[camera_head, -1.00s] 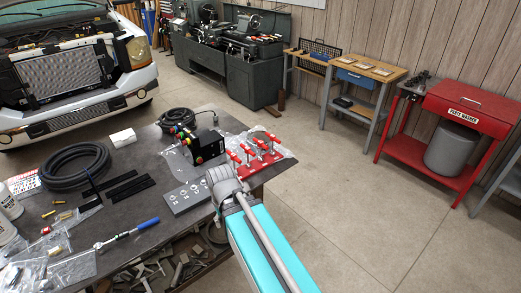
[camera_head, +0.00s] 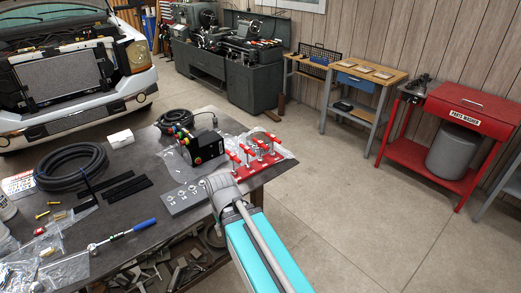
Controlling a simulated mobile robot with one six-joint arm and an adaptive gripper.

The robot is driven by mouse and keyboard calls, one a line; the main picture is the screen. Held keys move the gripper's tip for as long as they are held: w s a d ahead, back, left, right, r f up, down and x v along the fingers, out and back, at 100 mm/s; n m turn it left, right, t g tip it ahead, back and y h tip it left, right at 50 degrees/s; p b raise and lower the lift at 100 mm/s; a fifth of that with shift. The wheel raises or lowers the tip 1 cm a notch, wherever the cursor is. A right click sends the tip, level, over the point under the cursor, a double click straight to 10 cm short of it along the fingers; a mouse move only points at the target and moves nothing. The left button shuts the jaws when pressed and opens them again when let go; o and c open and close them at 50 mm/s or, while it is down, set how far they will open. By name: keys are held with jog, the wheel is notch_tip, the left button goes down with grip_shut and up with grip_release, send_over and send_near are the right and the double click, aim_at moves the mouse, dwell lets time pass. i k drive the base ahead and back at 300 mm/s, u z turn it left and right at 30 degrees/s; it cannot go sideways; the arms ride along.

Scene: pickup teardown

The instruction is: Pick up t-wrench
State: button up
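Several red T-shaped handles stand upright in a red holder (camera_head: 262,165) at the right end of the dark workbench. They look like T-wrenches; one T-handle (camera_head: 247,150) shows near the middle of the row. I cannot tell which one the task means. My arm, teal and grey, reaches up from the bottom edge, and its grey joint overlaps the bench edge just left of and nearer than the red holder. My gripper's fingers do not show, so its opening and any contact are hidden.
On the workbench (camera_head: 170,215) are a grey plate with holes (camera_head: 183,197), a black control box (camera_head: 206,147), a coiled black hose (camera_head: 70,167), a blue-handled ratchet (camera_head: 122,233) and plastic bags. A red parts washer (camera_head: 465,108) stands at right. The floor (camera_head: 335,195) between is clear.

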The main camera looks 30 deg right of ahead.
aim_at(260, 144)
jog(key=k, duration=1.35)
jog(key=u, duration=0.25)
jog(key=i, duration=1.15)
jog(key=z, duration=0.35)
jog(key=i, duration=0.7)
jog(key=z, duration=0.65)
